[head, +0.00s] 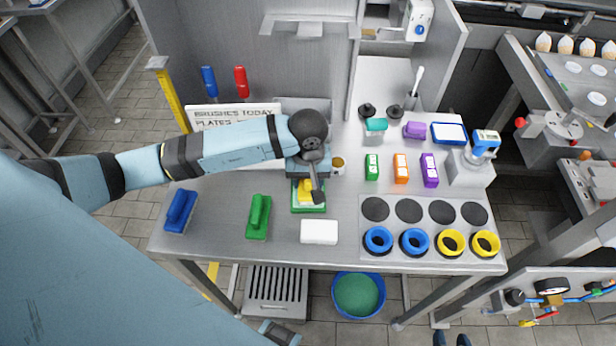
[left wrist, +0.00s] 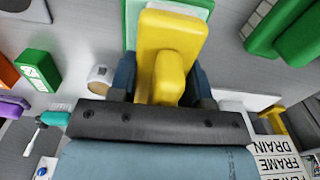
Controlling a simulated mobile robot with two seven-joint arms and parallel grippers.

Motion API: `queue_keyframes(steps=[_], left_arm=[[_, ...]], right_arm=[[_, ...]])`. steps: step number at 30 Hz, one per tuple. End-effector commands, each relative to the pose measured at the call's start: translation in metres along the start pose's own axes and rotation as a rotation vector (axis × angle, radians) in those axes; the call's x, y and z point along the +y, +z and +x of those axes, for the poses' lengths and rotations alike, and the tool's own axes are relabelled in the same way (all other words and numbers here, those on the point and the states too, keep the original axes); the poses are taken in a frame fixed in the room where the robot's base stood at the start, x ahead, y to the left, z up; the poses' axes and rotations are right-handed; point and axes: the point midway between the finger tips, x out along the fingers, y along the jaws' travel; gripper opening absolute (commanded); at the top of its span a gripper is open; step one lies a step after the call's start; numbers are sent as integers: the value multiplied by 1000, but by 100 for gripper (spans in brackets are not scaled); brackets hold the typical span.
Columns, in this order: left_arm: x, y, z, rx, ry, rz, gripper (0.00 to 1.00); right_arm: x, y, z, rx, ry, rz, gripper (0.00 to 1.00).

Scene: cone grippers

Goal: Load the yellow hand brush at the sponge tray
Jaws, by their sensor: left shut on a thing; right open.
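The yellow hand brush (head: 305,192) is between the fingers of my left gripper (head: 309,185), which is shut on it. In the left wrist view the brush (left wrist: 170,45) points away from the gripper, its raised handle between the dark fingers (left wrist: 168,85). Under it is a green-edged tray with a pale inside (head: 309,209); its edge also shows in the left wrist view (left wrist: 131,20). The gripper hides part of both, and I cannot tell whether the brush touches the tray. My right gripper (head: 451,341) shows only its open fingertips at the bottom edge.
A green brush (head: 258,217) and a blue brush (head: 180,211) lie to the left. A white block (head: 319,232) lies just in front of the tray. A sign (head: 215,117) stands behind my left arm. Blue and yellow rings (head: 414,242) fill the right front.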

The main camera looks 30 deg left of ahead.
Motion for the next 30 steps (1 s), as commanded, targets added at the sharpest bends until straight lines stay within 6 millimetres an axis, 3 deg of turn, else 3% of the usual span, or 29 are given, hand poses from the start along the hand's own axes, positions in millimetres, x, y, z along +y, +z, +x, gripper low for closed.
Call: queue_keyframes(steps=[30], left_arm=[[0, 0, 10, 0, 0, 0, 25]], right_arm=[[-1, 9, 5, 0, -2, 0, 43]])
